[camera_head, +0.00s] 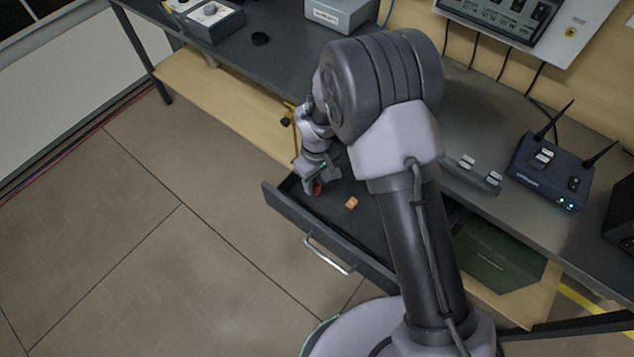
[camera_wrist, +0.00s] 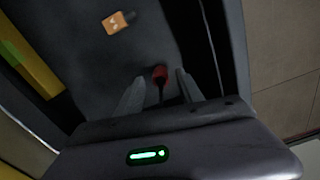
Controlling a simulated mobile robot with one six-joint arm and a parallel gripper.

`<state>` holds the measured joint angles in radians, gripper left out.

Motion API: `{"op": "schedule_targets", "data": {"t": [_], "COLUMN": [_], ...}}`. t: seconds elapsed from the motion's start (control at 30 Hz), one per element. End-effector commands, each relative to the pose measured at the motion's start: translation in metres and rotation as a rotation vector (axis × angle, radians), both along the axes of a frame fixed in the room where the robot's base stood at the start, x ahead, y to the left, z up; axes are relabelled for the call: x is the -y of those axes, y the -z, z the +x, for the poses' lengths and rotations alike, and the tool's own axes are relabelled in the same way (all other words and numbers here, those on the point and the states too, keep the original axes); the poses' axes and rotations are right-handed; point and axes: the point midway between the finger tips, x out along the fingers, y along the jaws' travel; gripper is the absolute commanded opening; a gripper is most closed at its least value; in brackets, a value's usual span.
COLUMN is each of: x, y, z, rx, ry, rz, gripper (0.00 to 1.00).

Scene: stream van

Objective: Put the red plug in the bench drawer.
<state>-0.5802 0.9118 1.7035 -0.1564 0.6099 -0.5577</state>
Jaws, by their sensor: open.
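The bench drawer (camera_head: 372,237) is pulled open below the bench, with a dark floor; its floor also shows in the wrist view (camera_wrist: 80,60). The red plug (camera_head: 317,187) is at the left end of the drawer, just below my gripper (camera_head: 318,178). In the wrist view the red plug (camera_wrist: 160,74) lies between the fingertips of my gripper (camera_wrist: 158,88), with a dark stem or cord running back toward the palm. The fingers stand apart on either side of it. I cannot tell whether the plug rests on the drawer floor.
An orange block (camera_head: 352,203) with a pale mark lies in the drawer, apart from the plug. The bench top (camera_head: 270,55) carries a router (camera_head: 550,170) at the right and grey boxes at the back. A green case (camera_head: 498,257) sits under the bench. The floor at left is clear.

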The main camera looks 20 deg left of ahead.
Motion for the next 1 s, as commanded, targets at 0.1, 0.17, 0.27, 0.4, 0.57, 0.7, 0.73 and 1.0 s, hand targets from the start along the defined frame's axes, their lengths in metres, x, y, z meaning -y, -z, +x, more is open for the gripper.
{"op": "schedule_targets", "data": {"t": [0.1, 0.17, 0.27, 0.4, 0.57, 0.7, 0.73, 1.0], "x": [0.000, 0.000, 0.000, 0.000, 0.002, 0.036, 0.050, 0.190], "y": [-0.044, -0.060, -0.080, -0.094, -0.099, -0.172, -0.198, -0.371], "z": [0.000, 0.000, 0.000, 0.000, 0.001, 0.009, 0.008, -0.096], "rx": [0.002, 0.001, 0.001, 0.001, 0.003, 0.055, 0.072, 0.236], "ry": [0.000, 0.000, 0.000, 0.000, 0.010, 0.190, 0.260, 0.979], "rz": [0.001, 0.002, 0.001, 0.000, 0.003, 0.058, 0.079, 0.332], "gripper": [0.44, 0.44, 0.44, 0.44, 0.44, 0.44, 0.44, 0.44]}}
